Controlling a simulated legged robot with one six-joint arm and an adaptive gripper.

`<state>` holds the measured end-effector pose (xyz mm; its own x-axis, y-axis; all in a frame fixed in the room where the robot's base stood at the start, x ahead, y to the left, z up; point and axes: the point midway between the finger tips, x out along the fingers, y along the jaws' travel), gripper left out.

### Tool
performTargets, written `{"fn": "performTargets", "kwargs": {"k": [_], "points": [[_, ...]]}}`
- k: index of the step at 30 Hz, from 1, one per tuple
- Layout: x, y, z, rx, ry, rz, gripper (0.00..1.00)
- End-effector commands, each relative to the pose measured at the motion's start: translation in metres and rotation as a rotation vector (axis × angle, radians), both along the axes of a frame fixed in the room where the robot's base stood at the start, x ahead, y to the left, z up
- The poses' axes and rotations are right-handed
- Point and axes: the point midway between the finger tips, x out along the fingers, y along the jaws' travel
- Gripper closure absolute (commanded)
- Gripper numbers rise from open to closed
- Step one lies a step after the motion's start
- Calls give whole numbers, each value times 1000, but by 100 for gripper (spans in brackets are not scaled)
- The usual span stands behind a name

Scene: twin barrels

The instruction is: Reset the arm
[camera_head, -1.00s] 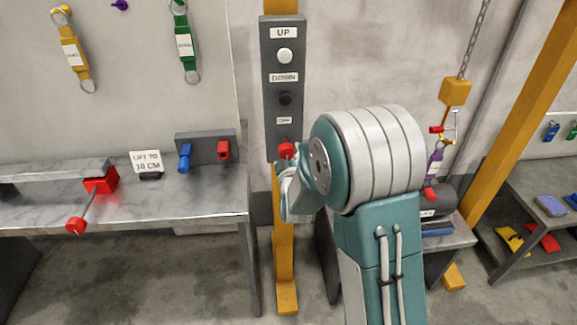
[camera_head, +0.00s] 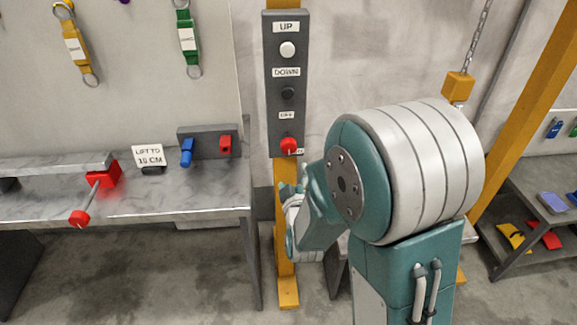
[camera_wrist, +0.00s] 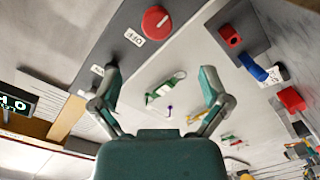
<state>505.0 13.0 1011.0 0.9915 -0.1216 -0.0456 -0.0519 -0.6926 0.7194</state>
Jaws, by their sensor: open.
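My gripper (camera_wrist: 162,90) is open and empty in the wrist view, its two teal fingertips spread wide apart with nothing between them. In the head view my teal and white arm stands in front of the lower right of the control panel (camera_head: 285,100), and the gripper end is mostly hidden behind my own forearm. The panel carries a white UP button (camera_head: 288,49), a black DOWN button (camera_head: 287,93) and a red OFF knob (camera_head: 288,146). The red knob also shows in the wrist view (camera_wrist: 156,19), above and apart from the fingers.
A metal workbench (camera_head: 200,210) on the left bears a red clamp with a rod (camera_head: 92,190), a "LIFT TO 10 CM" sign (camera_head: 148,155), and blue and red blocks. A yellow post holds the panel. A chain with a yellow block (camera_head: 459,86) hangs right, near a low shelf (camera_head: 510,185).

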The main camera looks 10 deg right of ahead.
Motion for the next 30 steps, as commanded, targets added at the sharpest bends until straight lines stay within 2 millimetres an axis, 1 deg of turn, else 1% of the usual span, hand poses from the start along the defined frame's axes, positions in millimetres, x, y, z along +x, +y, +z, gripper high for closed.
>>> {"fn": "performTargets", "kwargs": {"k": [4, 7, 11, 16, 20, 23, 26, 30], "points": [[0, 0, 0, 2, 2, 1, 4], [0, 1, 5, 32, 20, 7, 4], [-4, 3, 18, 131, 97, 25, 4], [-21, 6, 35, 281, 238, 41, 4], [-41, 8, 48, 382, 348, 36, 4], [-61, 9, 57, 452, 433, 20, 4], [-85, 8, 65, 516, 520, -6, 4], [-123, 5, 76, 596, 637, -63, 4]]}}
